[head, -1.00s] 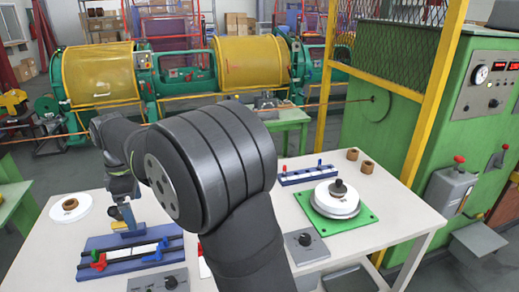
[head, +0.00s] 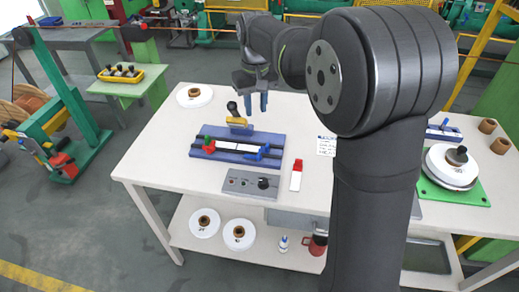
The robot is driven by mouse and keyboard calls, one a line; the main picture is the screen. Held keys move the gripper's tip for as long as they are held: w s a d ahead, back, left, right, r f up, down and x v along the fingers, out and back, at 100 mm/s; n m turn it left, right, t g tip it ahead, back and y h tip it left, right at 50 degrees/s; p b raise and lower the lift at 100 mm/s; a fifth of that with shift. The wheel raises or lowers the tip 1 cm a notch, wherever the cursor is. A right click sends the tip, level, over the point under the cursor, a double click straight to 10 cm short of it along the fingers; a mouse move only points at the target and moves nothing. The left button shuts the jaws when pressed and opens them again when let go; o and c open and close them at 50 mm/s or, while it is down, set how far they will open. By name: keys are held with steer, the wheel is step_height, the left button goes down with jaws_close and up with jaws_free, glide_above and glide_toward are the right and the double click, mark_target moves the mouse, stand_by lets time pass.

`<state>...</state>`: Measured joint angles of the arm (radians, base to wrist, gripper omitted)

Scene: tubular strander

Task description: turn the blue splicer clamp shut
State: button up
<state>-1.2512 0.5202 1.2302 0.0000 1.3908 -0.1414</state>
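The splicer (head: 222,158) lies on the white table as a blue base with a pale strip along it. Its blue clamp (head: 264,152) sits near the right end, and a red clamp (head: 208,144) near the left end. I cannot tell how far the blue clamp is turned. A yellow block (head: 240,129) with a black-knobbed handle (head: 232,108) stands at the back edge. My gripper (head: 256,104) points down behind the splicer, apart from the blue clamp. Its two fingers are spread with nothing between them.
A grey control box (head: 250,184) and a red-and-white bottle-shaped item (head: 296,175) are in front. A white spool (head: 195,96) lies back left. A green plate (head: 455,193) with a white reel and another, partly hidden splicer (head: 444,132) are right. The table's left side is clear.

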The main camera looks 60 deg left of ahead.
mark_target(259, 152)
steer(key=f+m, duration=0.2)
steer(key=f, duration=0.3)
steer(key=f+m, duration=0.2)
steer(key=f, duration=0.4)
steer(key=f+m, duration=0.3)
steer(key=f, duration=0.3)
steer(key=shift+w+d+f, duration=0.2)
steer(key=shift+w+f, duration=0.05)
steer(key=shift+w, duration=0.05)
jaws_close()
